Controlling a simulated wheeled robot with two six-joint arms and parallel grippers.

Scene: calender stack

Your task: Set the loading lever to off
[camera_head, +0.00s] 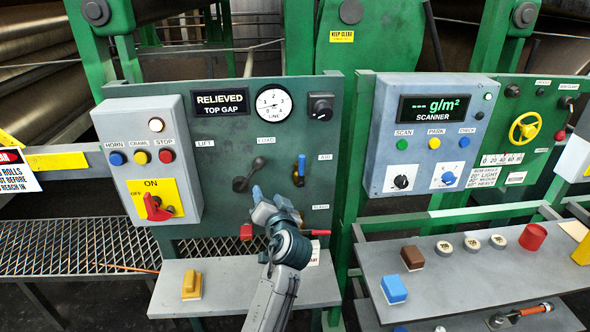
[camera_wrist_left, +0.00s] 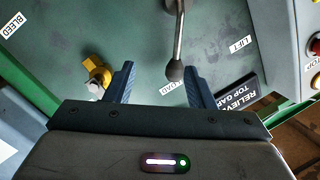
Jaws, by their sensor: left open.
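The loading lever (camera_head: 246,180) is a dark lever on the green panel, beneath a partly legible label that reads like LOAD. Its round black knob points up and right in the head view. The off marking is not readable. My right gripper is not in view.
A RELIEVED TOP GAP display (camera_head: 221,102), a gauge (camera_head: 273,103) and a black knob (camera_head: 321,106) sit above. A grey switch box (camera_head: 150,150) juts out at left. A shelf (camera_head: 228,290) with a yellow block (camera_head: 192,286) lies below.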

